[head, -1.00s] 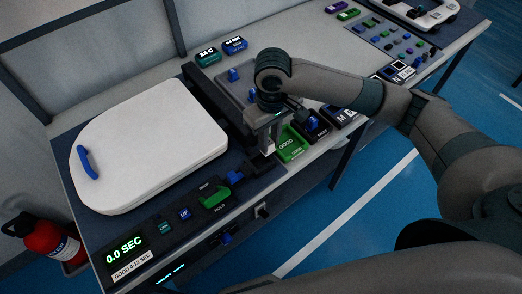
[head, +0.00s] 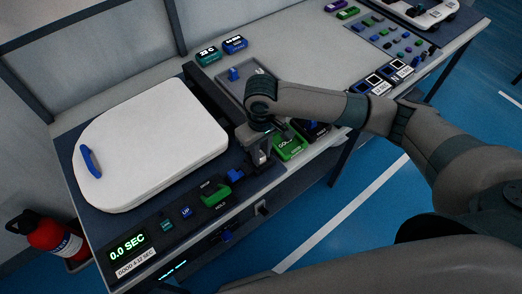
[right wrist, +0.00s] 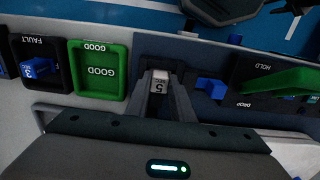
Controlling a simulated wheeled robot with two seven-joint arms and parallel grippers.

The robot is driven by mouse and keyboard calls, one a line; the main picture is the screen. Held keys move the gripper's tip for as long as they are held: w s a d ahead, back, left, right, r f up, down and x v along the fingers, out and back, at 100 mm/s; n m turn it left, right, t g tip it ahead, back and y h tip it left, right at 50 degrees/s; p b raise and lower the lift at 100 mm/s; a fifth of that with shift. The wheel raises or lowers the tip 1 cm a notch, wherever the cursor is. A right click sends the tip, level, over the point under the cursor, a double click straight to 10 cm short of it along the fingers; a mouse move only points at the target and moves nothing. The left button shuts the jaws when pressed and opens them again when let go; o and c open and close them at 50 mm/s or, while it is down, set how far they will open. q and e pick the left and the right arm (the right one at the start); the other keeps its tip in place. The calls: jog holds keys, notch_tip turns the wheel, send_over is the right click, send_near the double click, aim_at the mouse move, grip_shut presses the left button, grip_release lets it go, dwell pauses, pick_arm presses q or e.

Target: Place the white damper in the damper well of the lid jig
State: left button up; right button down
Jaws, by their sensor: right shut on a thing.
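My right gripper (right wrist: 160,92) is shut on a small white block marked "5 SEC" (right wrist: 159,80), which I take for the white damper. In the head view the right gripper (head: 262,156) hangs over the jig's front right part, beside the green GOOD tray, and mostly hides the block. The lid jig (head: 165,240) is a dark base carrying a white toilet lid (head: 150,140) with a blue handle. A blue part (head: 236,175) sits just left of my gripper; it also shows in the right wrist view (right wrist: 211,88). I cannot make out the damper well. My left gripper is not in view.
The green GOOD tray (head: 290,146) looks empty; the FAULT tray (right wrist: 38,66) holds a blue piece marked 3. A green HOLD lever (head: 216,197) and a 0.0 SEC display (head: 128,247) line the jig's front. A grey tray (head: 262,78) stands behind my wrist.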

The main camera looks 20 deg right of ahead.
aim_at(261, 155)
jog(key=shift+f, duration=0.2)
jog(key=c, duration=1.5)
grip_release()
jog(key=shift+c, duration=0.2)
jog(key=shift+r, duration=0.1)
jog(key=shift+w+r, duration=0.1)
jog(key=shift+r, duration=0.55)
notch_tip(261, 155, up, 11)
jog(key=b, duration=0.2)
jog(key=shift+f, duration=0.15)
